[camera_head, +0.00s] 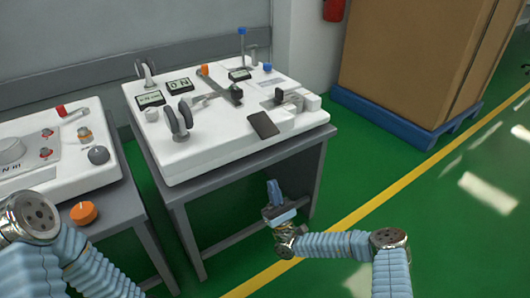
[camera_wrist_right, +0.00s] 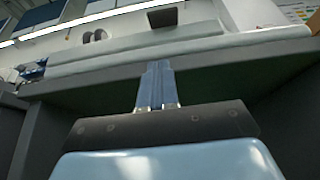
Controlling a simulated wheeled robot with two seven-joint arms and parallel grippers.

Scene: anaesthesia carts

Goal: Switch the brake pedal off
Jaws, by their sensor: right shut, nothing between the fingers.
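A dark, flat pedal-like plate (camera_head: 263,125), which looks like the brake pedal, sits tilted at the front edge of the white console (camera_head: 205,150). A dark shape (camera_wrist_right: 162,17) at the top of the right wrist view appears to be the same plate. My right gripper (camera_head: 274,190) is shut and empty, below the console top and in front of the table, apart from the plate. Its blue fingers (camera_wrist_right: 157,82) lie together in the wrist view, pointing towards the table's edge. My left arm enters at the lower left; its gripper is out of view.
Grey levers (camera_head: 178,122), small displays (camera_head: 180,86) and knobs stand on the console. A second console (camera_head: 60,150) is at left, with an orange knob (camera_head: 84,213) on its table. A large brown box (camera_head: 415,60) on a blue pallet stands at right. The green floor at right is clear.

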